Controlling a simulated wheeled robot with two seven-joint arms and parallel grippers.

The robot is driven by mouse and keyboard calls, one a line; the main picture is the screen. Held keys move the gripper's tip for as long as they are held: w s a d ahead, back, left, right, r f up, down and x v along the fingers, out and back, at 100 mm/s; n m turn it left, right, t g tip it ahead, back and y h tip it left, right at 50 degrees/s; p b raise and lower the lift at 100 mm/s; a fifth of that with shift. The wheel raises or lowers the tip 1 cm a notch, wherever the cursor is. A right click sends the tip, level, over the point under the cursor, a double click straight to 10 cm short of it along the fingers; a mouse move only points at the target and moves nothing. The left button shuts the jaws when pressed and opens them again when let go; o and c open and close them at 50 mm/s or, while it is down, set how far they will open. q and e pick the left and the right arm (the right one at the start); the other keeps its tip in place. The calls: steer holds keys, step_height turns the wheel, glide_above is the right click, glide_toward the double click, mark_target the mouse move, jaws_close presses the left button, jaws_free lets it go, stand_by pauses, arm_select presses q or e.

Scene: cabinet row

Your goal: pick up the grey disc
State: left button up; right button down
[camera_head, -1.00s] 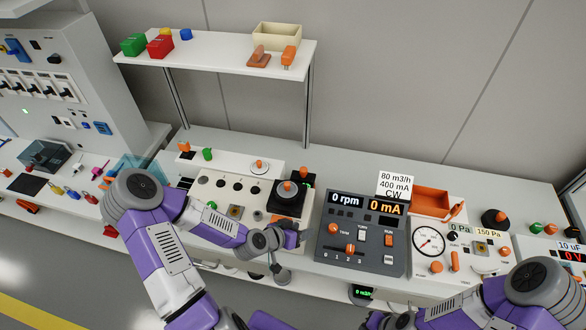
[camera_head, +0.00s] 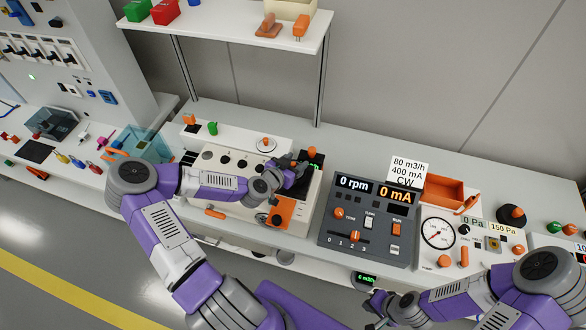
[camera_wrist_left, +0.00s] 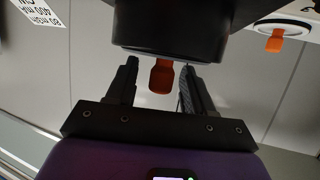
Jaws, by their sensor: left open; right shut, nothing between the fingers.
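A dark grey-black disc (camera_wrist_left: 170,35) with an orange knob (camera_wrist_left: 161,77) is close in the left wrist view, which shows the scene upside down. My left gripper (camera_wrist_left: 159,70) is open, with one finger on each side of the knob; I cannot tell whether they touch it. In the head view my left gripper (camera_head: 297,172) is over the bench device and hides most of this disc. A pale disc with an orange knob (camera_head: 266,144) sits on the ledge behind. I cannot tell for certain which is the grey disc. My right gripper (camera_head: 383,308) is shut and empty at the bottom.
A dark control panel (camera_head: 368,220) with displays stands right of my left gripper, with a white sign (camera_head: 408,171) and an orange tray (camera_head: 443,191) behind. Another dark disc with an orange knob (camera_head: 512,216) is farther right. A shelf (camera_head: 230,42) overhangs the back.

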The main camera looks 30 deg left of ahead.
arm_select(q)
steer(key=shift+w+f, duration=0.2)
steer(key=shift+w, duration=0.2)
steer(key=shift+c, duration=0.3)
jaws_close()
